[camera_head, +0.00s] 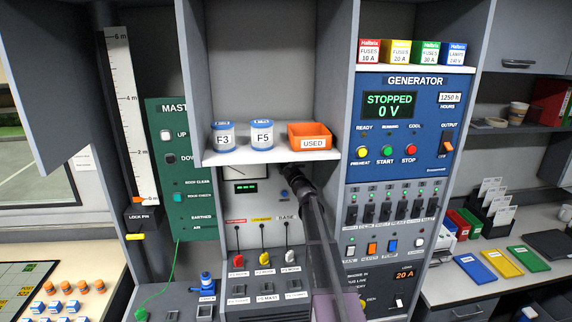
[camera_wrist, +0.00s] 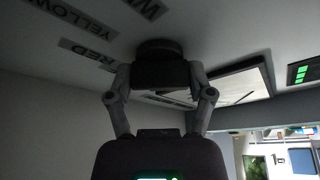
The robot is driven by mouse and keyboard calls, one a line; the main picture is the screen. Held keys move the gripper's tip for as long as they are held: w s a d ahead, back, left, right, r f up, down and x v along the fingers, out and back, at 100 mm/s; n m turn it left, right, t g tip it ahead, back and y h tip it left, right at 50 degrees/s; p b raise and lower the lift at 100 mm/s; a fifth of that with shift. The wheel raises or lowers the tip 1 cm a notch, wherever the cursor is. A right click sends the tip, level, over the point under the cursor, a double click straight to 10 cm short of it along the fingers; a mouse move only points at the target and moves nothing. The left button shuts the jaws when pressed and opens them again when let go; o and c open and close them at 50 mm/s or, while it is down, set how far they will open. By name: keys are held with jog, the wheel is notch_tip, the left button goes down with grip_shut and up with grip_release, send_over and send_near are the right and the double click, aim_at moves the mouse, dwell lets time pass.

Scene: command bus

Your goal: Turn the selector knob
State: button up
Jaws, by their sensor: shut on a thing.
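The selector knob (camera_wrist: 160,50) is a dark round knob on the grey panel, in the middle of the wrist view. Labels reading RED (camera_wrist: 92,55), YELLOW and one starting with W lie around its left side. My gripper (camera_wrist: 160,80) has one finger on each side of the knob and is shut on it. In the head view my gripper (camera_head: 291,173) reaches up to the panel under the shelf, right of the meter. There it hides the knob. I cannot tell which label the knob points to.
A white needle meter (camera_head: 240,171) is left of my gripper. Above is a shelf (camera_head: 270,157) with jars F3 and F5 and an orange USED bin (camera_head: 310,136). The blue generator panel (camera_head: 412,125) stands right.

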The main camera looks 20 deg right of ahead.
jog(key=o, duration=1.1)
jog(key=shift+d, duration=0.1)
jog(key=shift+s, duration=0.1)
